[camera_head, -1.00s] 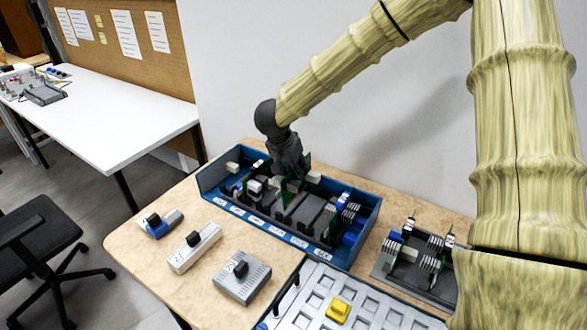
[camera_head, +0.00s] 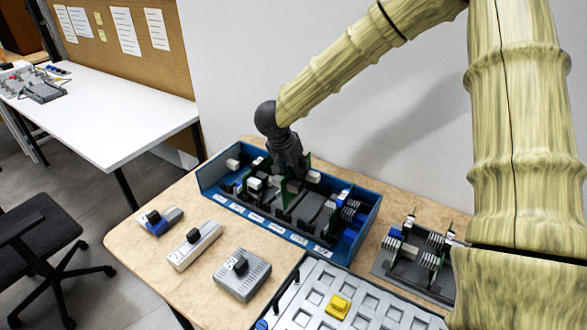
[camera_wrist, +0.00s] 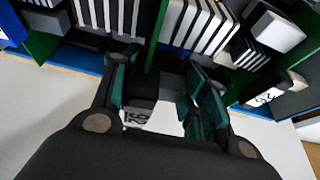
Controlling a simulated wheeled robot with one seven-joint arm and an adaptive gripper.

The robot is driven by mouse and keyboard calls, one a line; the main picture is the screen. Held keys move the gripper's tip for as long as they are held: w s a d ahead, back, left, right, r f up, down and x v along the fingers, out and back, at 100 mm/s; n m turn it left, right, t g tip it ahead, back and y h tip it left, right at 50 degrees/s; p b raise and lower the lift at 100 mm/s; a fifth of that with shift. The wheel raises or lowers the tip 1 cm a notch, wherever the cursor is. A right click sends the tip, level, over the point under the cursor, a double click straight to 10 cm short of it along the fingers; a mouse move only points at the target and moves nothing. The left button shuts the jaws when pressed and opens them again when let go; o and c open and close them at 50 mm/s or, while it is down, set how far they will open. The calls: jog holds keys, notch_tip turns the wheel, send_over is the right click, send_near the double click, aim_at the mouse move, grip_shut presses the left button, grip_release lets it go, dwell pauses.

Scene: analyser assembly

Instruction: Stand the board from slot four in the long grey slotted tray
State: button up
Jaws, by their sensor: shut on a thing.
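My gripper (camera_head: 290,172) reaches down into the long blue box (camera_head: 228,208), near its back middle. It is shut on a green board (camera_wrist: 155,38), seen edge-on between the fingers (camera_wrist: 157,88) in the wrist view. The fingers hide most of its grip area, and I cannot tell whether the board is clear of its slot. Other boards and dark and white blocks stand in the box on both sides.
A light tray with square pockets (camera_head: 285,318) and a yellow block (camera_head: 338,306) lies at the front. Three small devices (camera_head: 160,222) (camera_head: 195,247) (camera_head: 242,276) stand left of it. The wall is close behind the box. Bare tabletop (camera_head: 130,240) shows at the left.

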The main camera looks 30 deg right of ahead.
jog(key=shift+f, duration=0.45)
dwell(0.3)
jog(key=o, duration=1.1)
jog(key=shift+o, duration=0.8)
jog(key=shift+r+p, duration=0.2)
jog(key=shift+p, duration=0.65)
jog(key=shift+r+p, duration=1.85)
jog(key=shift+p, duration=0.95)
dwell(1.4)
